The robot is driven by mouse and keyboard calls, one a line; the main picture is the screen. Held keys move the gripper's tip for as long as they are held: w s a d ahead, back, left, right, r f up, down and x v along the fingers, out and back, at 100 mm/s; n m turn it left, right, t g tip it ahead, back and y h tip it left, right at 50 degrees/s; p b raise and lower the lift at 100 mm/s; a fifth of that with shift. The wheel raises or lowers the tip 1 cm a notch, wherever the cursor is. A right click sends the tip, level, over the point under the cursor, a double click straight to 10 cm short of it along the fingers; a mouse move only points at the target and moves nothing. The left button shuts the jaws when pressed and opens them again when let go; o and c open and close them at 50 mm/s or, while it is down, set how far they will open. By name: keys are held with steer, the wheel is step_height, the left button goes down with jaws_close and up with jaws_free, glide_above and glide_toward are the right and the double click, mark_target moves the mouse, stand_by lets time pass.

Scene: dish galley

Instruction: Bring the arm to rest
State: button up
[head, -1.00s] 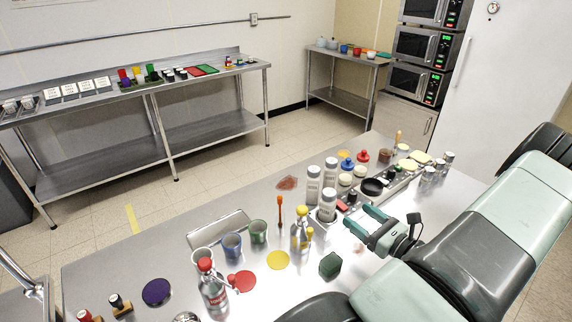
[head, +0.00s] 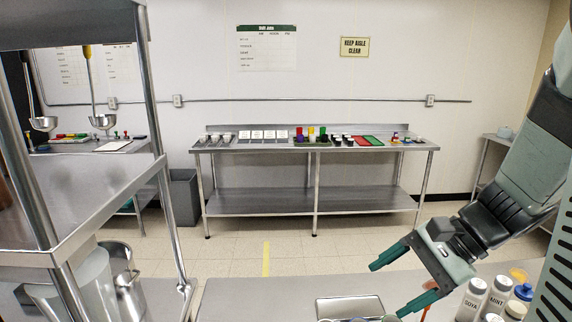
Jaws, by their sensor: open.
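My gripper (head: 388,289) is in the lower right of the head view, with its two green fingers spread apart and nothing between them. It points down and to the left over the near steel counter (head: 250,300). My arm comes down to it from the upper right edge. The lower finger overlaps the counter in the picture; I cannot tell its exact height above the surface.
White labelled bottles (head: 472,300) and a blue-topped item (head: 523,292) stand right of the gripper. A metal tray (head: 350,308) lies left of it. A steel rack (head: 75,205) rises at the left. A long back table (head: 315,203) stands across clear floor.

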steer(key=s+a+r+n+t+h, duration=0.3)
steer(key=s+a+r+n+h, duration=0.5)
steer(key=s+r+n, duration=0.2)
steer(key=shift+s+a+r+n+t, duration=0.3)
steer(key=shift+a+r+n+t, duration=0.1)
steer(key=shift+r+n, duration=1)
